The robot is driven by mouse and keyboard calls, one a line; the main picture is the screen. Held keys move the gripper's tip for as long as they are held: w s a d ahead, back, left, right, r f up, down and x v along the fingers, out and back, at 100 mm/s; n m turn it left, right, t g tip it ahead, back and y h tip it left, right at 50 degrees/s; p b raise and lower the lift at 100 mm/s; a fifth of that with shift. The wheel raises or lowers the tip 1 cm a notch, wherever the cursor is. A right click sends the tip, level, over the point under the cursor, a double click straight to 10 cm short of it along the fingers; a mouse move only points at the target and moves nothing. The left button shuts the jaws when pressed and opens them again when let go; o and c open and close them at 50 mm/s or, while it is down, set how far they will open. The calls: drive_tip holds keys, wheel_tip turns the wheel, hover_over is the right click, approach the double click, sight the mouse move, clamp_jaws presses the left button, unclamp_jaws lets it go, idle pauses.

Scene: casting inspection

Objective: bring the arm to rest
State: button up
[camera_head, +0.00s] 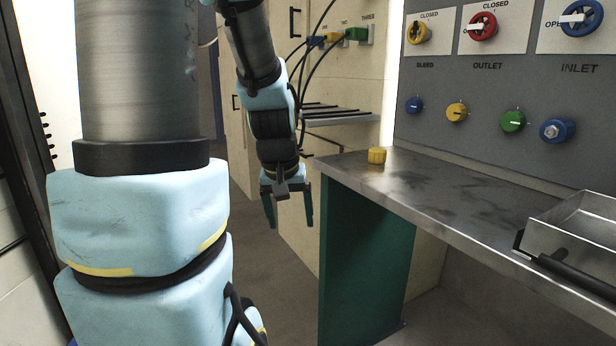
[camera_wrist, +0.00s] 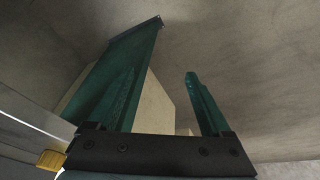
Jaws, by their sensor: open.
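My gripper (camera_head: 289,208) hangs from my arm left of the steel workbench (camera_head: 440,195), fingers pointing down over open floor. Its two green fingers are apart with nothing between them. In the wrist view my gripper (camera_wrist: 160,100) also shows its fingers spread and empty. My arm is bent, with the forearm coming down from the top of the head view. The gripper appears clear of the bench's left edge; I cannot tell the exact gap.
A yellow knob-like part (camera_head: 376,156) stands on the bench's left end. A metal tray (camera_head: 575,232) with a black handle sits at the right. A grey panel (camera_head: 490,90) with valve wheels and knobs rises behind. Cables plug into coloured connectors (camera_head: 356,34). The floor (camera_head: 275,270) below my gripper is clear.

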drive_tip(key=s+a+f+m+g, duration=0.1)
drive_tip(key=s+a+f, duration=0.25)
drive_tip(key=s, duration=0.35)
drive_tip(key=w+d+p+v, duration=0.1)
drive_tip(key=w+p+v, duration=0.2)
drive_tip(key=p+v, duration=1.4)
drive_tip(key=shift+d+r+g+y+p, duration=0.3)
drive_tip(key=shift+d+r+y+p, duration=0.15)
drive_tip(key=shift+d+p, duration=0.1)
